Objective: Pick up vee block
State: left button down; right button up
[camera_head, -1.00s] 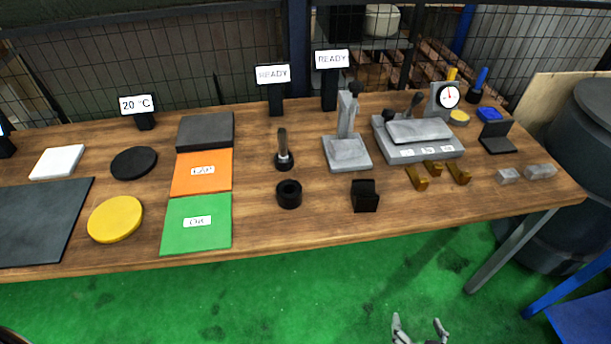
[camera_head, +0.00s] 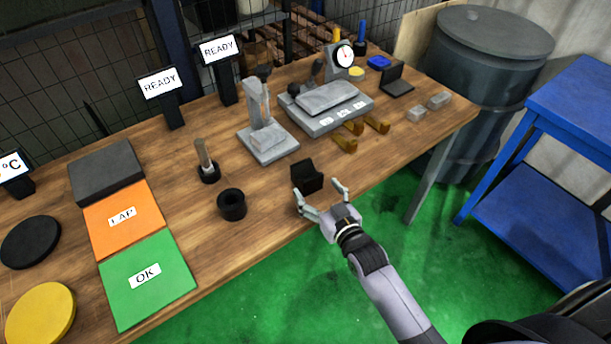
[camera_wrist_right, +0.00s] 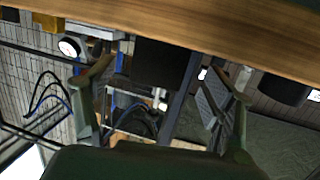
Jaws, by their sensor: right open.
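The vee block looks to be the small black block (camera_head: 307,176) with a notched top, standing near the front edge of the wooden table. My right gripper (camera_head: 317,188) is open and empty, at the table's front edge just in front of the block. Its two fingers point toward the block and are spread to either side of its near face. In the right wrist view, which appears upside down, the dark block (camera_wrist_right: 160,65) shows between the open fingers (camera_wrist_right: 162,78). I cannot tell whether the fingers touch it. My left gripper is not in view.
A black ring (camera_head: 232,204) stands left of the block on the table (camera_head: 270,213). A grey stand (camera_head: 266,143) is behind it. Brass pieces (camera_head: 344,144) lie to the right, before a grey fixture (camera_head: 325,107). A blue table (camera_head: 560,190) stands at the right.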

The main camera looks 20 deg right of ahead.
aim_at(306, 176)
jog(key=x, duration=0.3)
jog(key=p+x, duration=0.1)
jog(key=x, duration=0.2)
jog(key=shift+w+a+r, duration=0.1)
jog(key=shift+w+r, duration=0.05)
jog(key=shift+w, duration=0.2)
jog(key=shift+s, duration=0.1)
jog(key=shift+c, duration=0.4)
grip_shut()
dwell(0.3)
jog(key=shift+r, duration=0.35)
